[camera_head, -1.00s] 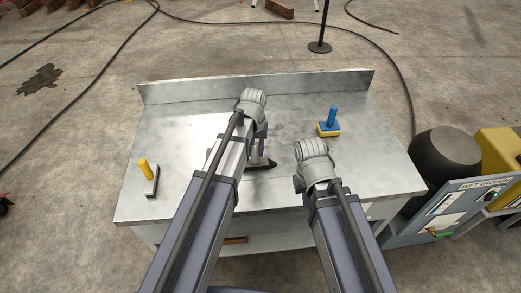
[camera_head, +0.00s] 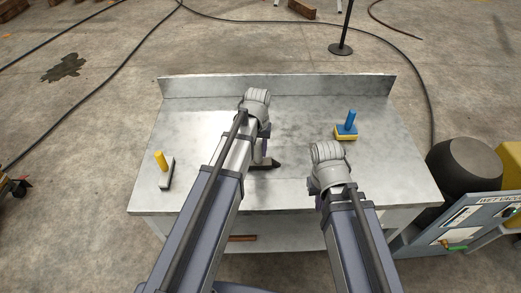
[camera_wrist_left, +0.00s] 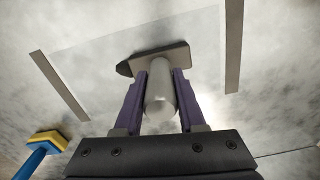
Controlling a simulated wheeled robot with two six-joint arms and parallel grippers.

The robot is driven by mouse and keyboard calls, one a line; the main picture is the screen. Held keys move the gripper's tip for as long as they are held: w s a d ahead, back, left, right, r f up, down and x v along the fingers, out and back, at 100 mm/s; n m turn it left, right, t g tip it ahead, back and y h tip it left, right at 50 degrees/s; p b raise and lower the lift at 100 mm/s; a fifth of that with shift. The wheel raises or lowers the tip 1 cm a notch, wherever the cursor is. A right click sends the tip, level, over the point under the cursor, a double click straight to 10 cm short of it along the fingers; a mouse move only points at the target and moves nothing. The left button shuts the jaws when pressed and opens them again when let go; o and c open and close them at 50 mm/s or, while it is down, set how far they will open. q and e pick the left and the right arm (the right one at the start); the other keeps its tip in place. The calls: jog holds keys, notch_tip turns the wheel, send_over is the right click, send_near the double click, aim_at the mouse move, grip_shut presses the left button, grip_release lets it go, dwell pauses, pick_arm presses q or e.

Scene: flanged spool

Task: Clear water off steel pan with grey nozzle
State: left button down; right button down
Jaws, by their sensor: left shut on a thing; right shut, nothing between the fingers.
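My left gripper (camera_wrist_left: 155,105) is shut on the grey nozzle (camera_wrist_left: 160,98), a rounded grey body with a flat, dark-tipped head. In the head view the nozzle's dark head (camera_head: 268,164) shows low at the bench top, beside my left arm. The left wrist view shows the head against a pale steel surface (camera_wrist_left: 95,62), with a grey strip on either side. I cannot make out a separate pan rim or clear water drops. My right gripper (camera_head: 330,178) is shut and empty above the front right of the bench; its wrist mostly hides its fingers.
The steel bench (camera_head: 200,125) has a raised back edge. A blue-handled yellow sponge tool (camera_head: 347,130) stands at its right. A yellow-handled grey tool (camera_head: 166,172) stands at its left. A dark round drum (camera_head: 463,168) and a panelled machine (camera_head: 465,222) stand to the right.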

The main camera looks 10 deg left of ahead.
pick_arm(q)
jog(key=shift+w+a+f, duration=0.1)
jog(key=shift+w+a, duration=0.05)
jog(key=shift+w, duration=0.65)
jog(key=shift+w+d, duration=0.1)
jog(key=shift+d, duration=0.1)
jog(key=shift+w+d, duration=0.25)
jog(key=shift+d, duration=0.5)
jog(key=shift+w+d, duration=0.2)
jog(key=shift+d, duration=0.5)
jog(key=shift+d, duration=0.15)
jog(key=shift+w+d, duration=0.2)
jog(key=shift+d, duration=0.55)
jog(key=shift+w+d, duration=0.15)
jog(key=shift+d, duration=0.6)
jog(key=shift+d, duration=0.1)
